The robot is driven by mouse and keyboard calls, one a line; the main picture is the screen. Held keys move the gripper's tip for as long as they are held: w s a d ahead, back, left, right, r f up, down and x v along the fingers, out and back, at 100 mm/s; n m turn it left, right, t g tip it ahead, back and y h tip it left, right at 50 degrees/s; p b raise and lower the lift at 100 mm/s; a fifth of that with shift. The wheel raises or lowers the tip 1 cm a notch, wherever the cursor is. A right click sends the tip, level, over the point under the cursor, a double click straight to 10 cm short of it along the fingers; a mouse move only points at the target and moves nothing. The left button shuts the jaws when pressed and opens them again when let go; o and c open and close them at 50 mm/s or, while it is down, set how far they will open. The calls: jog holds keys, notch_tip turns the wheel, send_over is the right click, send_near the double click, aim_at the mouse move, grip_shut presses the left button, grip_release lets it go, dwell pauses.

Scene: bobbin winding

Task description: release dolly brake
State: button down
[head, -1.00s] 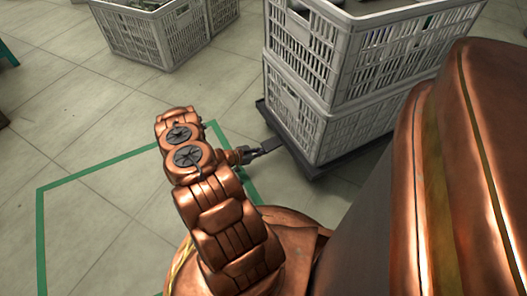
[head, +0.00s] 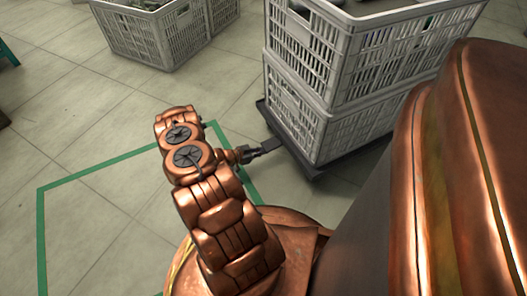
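A dark, flat dolly (head: 337,161) carries two stacked light grey crates, the lower one (head: 345,132) resting on it and the upper one (head: 372,58) on top. A small dark pedal-like tab (head: 270,146), which looks like the brake, sticks out from the dolly's left side. My gripper (head: 258,151) is at the end of my copper arm, right at this tab. It is small and dark in this view, and I cannot tell whether its fingers are open or shut, or whether they touch the tab. The dolly's wheels are hidden.
More grey crates (head: 150,38) stand on the floor at the back left. A green tape outline (head: 95,171) marks the tiled floor (head: 80,110) on the left, and its inside is clear. The crate stack stands close to my body on the right.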

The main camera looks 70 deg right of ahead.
jog(key=shift+r+p, duration=0.3)
jog(key=shift+r, duration=0.6)
jog(key=shift+w+a+f+b, duration=0.15)
jog(key=shift+w+a+b, duration=0.5)
jog(key=shift+w+a, duration=0.25)
jog(key=shift+w+a+f+b, duration=0.2)
jog(key=shift+w+a+b, duration=0.5)
jog(key=shift+w+a, duration=0.25)
jog(key=shift+w+a+f+b, duration=0.15)
jog(key=shift+w+a+b, duration=0.5)
jog(key=shift+w+a, duration=0.25)
jog(key=shift+w+a+f+b, duration=0.15)
jog(key=shift+w+a+b, duration=0.85)
jog(key=shift+w+a, duration=0.5)
